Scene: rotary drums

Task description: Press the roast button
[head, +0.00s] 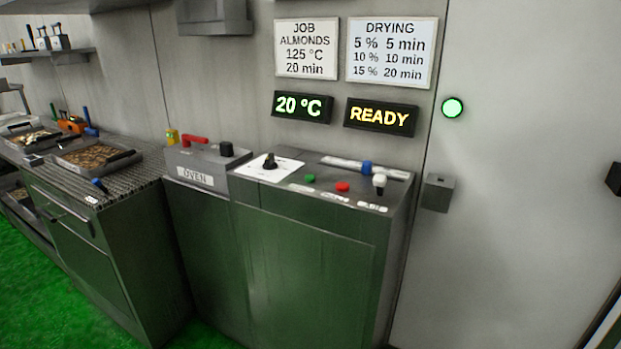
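A green console (305,255) with a grey sloped top stands at the centre. On its top are a green button (310,178) and a red button (343,187), each with a small label in front. The labels are too blurred to read, so I cannot tell which button is roast. A white-topped knob (379,181), a blue slider (366,167) and a black dial (269,162) on a white plate share the panel.
Displays above read "20 °C" (302,107) and "READY" (381,117). A green lamp (452,107) glows at right. The oven unit (195,178) with a red handle adjoins the console on the left. A counter with trays (95,157) stands farther left.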

